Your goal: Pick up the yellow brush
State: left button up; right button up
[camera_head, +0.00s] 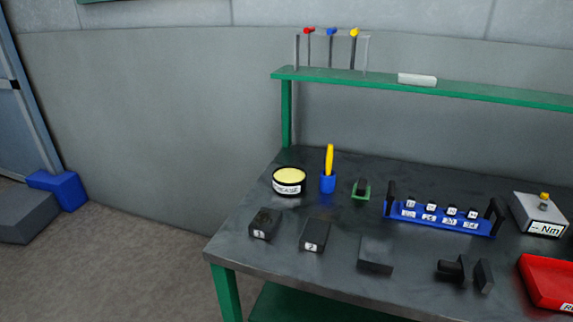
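The yellow brush (330,159) stands upright in a small blue holder (327,182) toward the back left of the dark workbench. Only its yellow upper part shows; its lower end is hidden inside the holder. Neither of my grippers is in view.
A grease tin (289,187) stands left of the holder, and a small green stand (361,190) stands right. A blue rack (440,219) and a red tray (547,279) are farther right. Black blocks sit in front. A green shelf (450,88) runs above the bench's back.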

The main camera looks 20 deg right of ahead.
aim_at(329, 153)
jog(key=i+j+u, duration=0.3)
jog(key=u, duration=0.2)
jog(key=i+j+u, duration=0.3)
jog(key=u, duration=0.2)
jog(key=i+j, duration=0.2)
jog(key=i, duration=0.4)
jog(key=i+j, duration=0.15)
jog(key=i, duration=0.45)
jog(key=i+z, duration=1.3)
jog(key=z, duration=0.15)
jog(key=i+z, duration=0.4)
jog(key=i+j+z, duration=0.1)
jog(key=z, duration=0.3)
jog(key=i, duration=0.05)
